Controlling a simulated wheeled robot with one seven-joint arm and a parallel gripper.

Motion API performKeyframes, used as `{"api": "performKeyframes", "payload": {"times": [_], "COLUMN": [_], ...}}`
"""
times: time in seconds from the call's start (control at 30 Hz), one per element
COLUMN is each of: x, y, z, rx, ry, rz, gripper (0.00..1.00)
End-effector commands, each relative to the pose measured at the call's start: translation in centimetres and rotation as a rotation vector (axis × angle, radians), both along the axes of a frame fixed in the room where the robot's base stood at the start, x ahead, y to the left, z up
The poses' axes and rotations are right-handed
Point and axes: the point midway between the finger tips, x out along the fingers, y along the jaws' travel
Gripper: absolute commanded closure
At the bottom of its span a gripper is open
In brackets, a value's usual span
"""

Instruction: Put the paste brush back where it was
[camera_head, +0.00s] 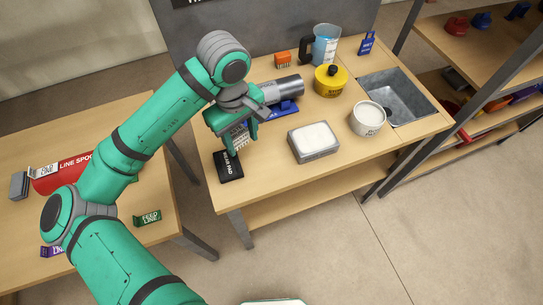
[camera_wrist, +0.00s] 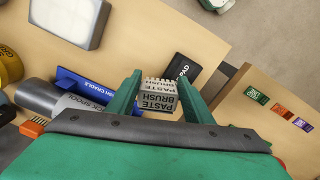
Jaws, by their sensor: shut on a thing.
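The paste brush (camera_wrist: 157,103) is a grey block with a white label reading PASTE BRUSH and a row of pale bristles. My gripper (camera_wrist: 160,95) is shut on it, one green finger on each side. In the head view the brush (camera_head: 240,134) hangs below my gripper (camera_head: 237,122), bristles toward the pad. A black pad (camera_head: 229,173) lies on the bench just below and in front of it, its label partly hidden. The pad also shows beyond the brush in the wrist view (camera_wrist: 188,66). I cannot tell whether brush and pad touch.
A white-filled tray (camera_head: 314,142), a white cup (camera_head: 368,118), a yellow pot (camera_head: 331,81), a jug (camera_head: 326,45) and a sink (camera_head: 405,98) stand farther right. The bench front between pad and tray is clear.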

Motion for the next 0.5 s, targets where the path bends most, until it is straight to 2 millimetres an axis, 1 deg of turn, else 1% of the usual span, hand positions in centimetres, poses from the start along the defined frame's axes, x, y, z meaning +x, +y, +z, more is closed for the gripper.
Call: {"api": "performKeyframes", "payload": {"times": [0.03,0.07,0.1,0.17,0.2,0.3,0.33,0.4,0.5], "x": [-0.4,-0.9,-1.5,-2.6,-3.5,-5.7,-6.4,-7.6,-8.9], "y": [-2.4,-3.8,-5.6,-8.1,-9.7,-12.9,-13.6,-15.1,-16.2], "z": [0.9,1.3,1.9,2.7,3.2,4.1,4.3,4.7,4.9], "rx": [0.004,0.002,0.001,0.000,0.000,0.002,0.003,0.004,0.007], "ry": [-0.009,-0.010,-0.012,-0.012,-0.011,-0.004,-0.002,0.004,0.012], "rz": [-0.050,-0.075,-0.107,-0.156,-0.186,-0.252,-0.269,-0.300,-0.326], "gripper": [0.84,0.84,0.84,0.84,0.84,0.84,0.84,0.84,0.84]}}
